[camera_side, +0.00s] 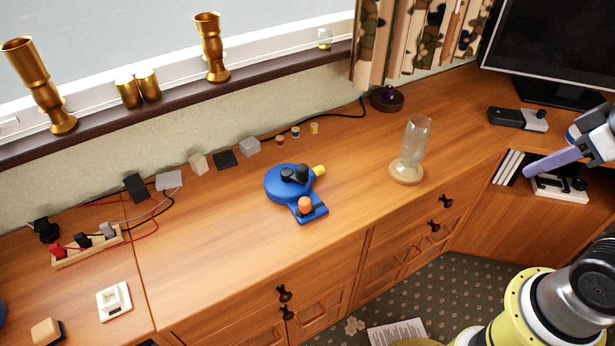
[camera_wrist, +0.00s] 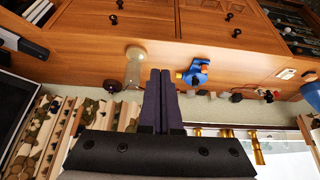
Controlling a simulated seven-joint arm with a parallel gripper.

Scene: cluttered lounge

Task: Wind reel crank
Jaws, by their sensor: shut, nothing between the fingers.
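The blue reel (camera_side: 283,184) lies on the wooden cabinet top near the middle of the side view. It has a black crank part (camera_side: 296,174) on top, a yellow piece (camera_side: 319,170) on its right and an orange ball (camera_side: 305,204) on its front block. In the wrist view the reel (camera_wrist: 194,73) shows upside down, right of my fingers. My gripper (camera_side: 528,170) is at the far right of the side view, well away from the reel and touching nothing. In the wrist view its two purple fingers (camera_wrist: 160,72) are together, with nothing between them.
A glass on a wooden base (camera_side: 406,172) stands right of the reel. Several small blocks and a power strip (camera_side: 88,247) with cables lie left and behind. A black round object (camera_side: 386,98) sits near the wall. The cabinet top in front of the reel is clear.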

